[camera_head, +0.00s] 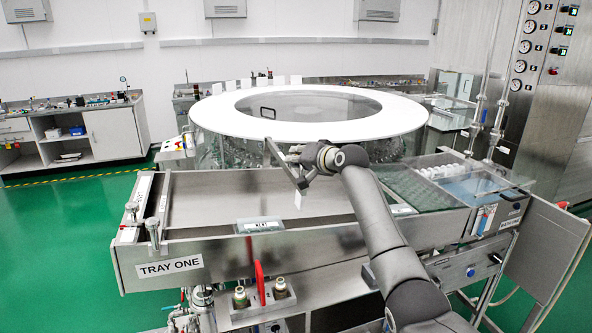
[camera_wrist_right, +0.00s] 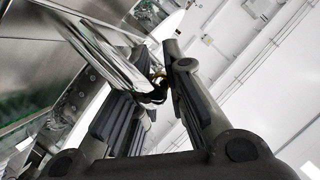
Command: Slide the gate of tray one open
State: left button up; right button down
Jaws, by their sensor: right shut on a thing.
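Tray one (camera_head: 235,195) is a long, shallow steel tray with a "TRAY ONE" label on its front left end. My right gripper (camera_head: 294,160) is above the tray's back edge, in front of the round washer. In the right wrist view, my right gripper (camera_wrist_right: 157,88) is shut on a small dark and brass-coloured part beside a thin, shiny plate (camera_wrist_right: 112,55). This looks like the handle of the gate, but the fingers hide most of it. I cannot tell how far the gate is open. My left gripper is in neither view.
The round washer (camera_head: 240,122) with a white rim stands behind the tray. A red lever (camera_head: 259,283) and knobs are at the front. A glass-covered section (camera_head: 425,187) lies to the right. The green floor at left is clear.

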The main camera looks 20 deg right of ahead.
jog(key=shift+d+r, duration=0.15)
jog(key=shift+r, duration=0.95)
jog(key=c, duration=1.5)
grip_release()
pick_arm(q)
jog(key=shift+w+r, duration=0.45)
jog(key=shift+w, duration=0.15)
pick_arm(e)
jog(key=shift+f, duration=0.2)
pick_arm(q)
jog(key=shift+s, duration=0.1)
pick_arm(e)
jog(key=shift+f, duration=0.1)
jog(key=shift+s, duration=0.15)
jog(key=shift+s, duration=0.2)
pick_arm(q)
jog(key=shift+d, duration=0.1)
pick_arm(e)
jog(key=v, duration=1.1)
jog(key=shift+s+d, duration=0.1)
jog(key=shift+d, duration=0.05)
